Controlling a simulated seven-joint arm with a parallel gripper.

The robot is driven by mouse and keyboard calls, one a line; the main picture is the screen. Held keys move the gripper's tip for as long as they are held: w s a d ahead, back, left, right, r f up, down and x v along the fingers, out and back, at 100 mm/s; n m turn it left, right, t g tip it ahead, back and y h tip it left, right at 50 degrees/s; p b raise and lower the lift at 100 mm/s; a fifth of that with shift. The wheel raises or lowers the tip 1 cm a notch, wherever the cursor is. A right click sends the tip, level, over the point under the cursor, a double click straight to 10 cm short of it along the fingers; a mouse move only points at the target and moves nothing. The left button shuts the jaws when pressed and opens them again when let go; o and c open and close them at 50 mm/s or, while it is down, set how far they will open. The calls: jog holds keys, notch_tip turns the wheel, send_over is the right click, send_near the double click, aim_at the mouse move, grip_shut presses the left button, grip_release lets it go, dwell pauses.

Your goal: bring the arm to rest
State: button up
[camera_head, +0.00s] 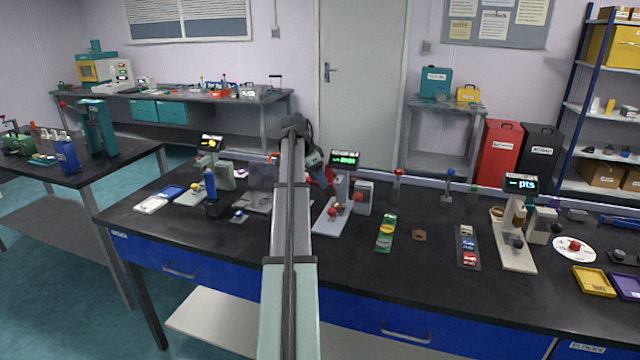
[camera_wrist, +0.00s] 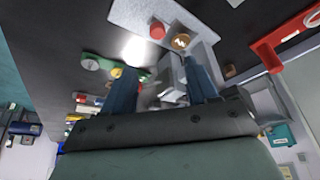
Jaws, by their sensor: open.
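My arm (camera_head: 292,230) reaches forward over the black bench in the head view. My gripper (camera_head: 312,165) is at its far end, above the bench and left of the middle instrument with a green display (camera_head: 345,158). In the wrist view my gripper (camera_wrist: 165,90) shows two dark blue fingers, spread apart. No object is seen held between them. Part of the grey instrument base (camera_wrist: 150,15) shows beyond the fingers. The arm hides some of the bench behind it.
A left instrument (camera_head: 210,142) and a right instrument (camera_head: 520,185) stand on the bench. A green strip (camera_head: 385,232), a dark strip (camera_head: 467,247) and a yellow tray (camera_head: 594,281) lie on it. Bare bench top (camera_head: 420,280) shows at the front.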

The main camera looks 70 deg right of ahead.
dwell(0.6)
